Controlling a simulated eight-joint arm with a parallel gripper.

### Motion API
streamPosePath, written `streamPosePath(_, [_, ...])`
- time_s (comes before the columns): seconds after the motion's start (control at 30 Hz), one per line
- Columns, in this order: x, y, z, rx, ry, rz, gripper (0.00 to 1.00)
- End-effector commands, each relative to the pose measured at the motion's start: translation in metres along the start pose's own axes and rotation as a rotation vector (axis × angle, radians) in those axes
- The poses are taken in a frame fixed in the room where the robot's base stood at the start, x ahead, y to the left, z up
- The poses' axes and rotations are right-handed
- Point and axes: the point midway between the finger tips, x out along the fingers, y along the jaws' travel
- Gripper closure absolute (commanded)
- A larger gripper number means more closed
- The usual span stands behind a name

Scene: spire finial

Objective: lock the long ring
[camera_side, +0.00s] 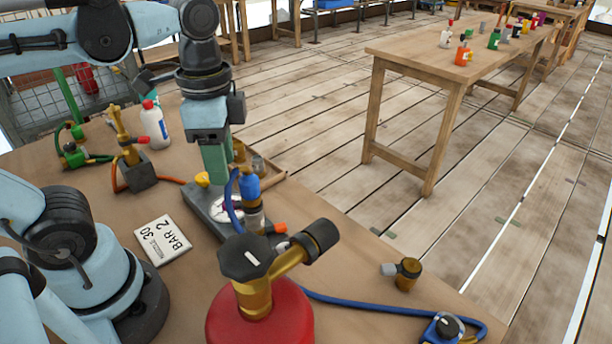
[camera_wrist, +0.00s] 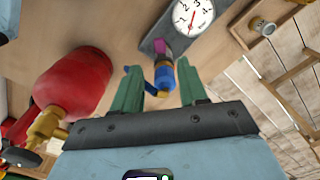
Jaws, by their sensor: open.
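I cannot tell for sure which collar is the long ring. My gripper (camera_side: 216,178) points down beside the fitting, its green fingers seen nearly edge-on. In the wrist view the two fingers of my gripper (camera_wrist: 159,65) are apart, with the blue fitting (camera_wrist: 164,75) in the gap between them. A purple part (camera_wrist: 161,48) shows beyond it. I see no contact with either finger.
A red cylinder with a brass valve (camera_side: 262,310) stands in front. A brass fitting on a block (camera_side: 137,170) and a white bottle (camera_side: 155,125) stand behind left. A loose brass elbow (camera_side: 406,273) lies right.

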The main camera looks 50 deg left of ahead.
Motion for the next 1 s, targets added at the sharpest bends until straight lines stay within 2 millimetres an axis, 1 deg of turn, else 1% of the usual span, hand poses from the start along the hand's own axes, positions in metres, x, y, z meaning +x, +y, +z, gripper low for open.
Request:
streamPosePath(0.1, [0.018,0.000,0.000,-0.001,0.000,0.000,0.57])
streamPosePath(0.3, [0.045,0.000,0.000,-0.001,0.001,0.000,0.57])
streamPosePath(0.5, [0.063,0.000,-0.001,-0.001,0.001,0.000,0.57])
streamPosePath(0.7, [0.070,0.000,0.000,-0.001,0.001,0.000,0.57])
streamPosePath(0.97, [0.071,0.000,0.000,-0.001,0.001,0.000,0.57])
streamPosePath(1.0, [0.071,0.000,0.000,-0.001,0.001,0.000,0.60])
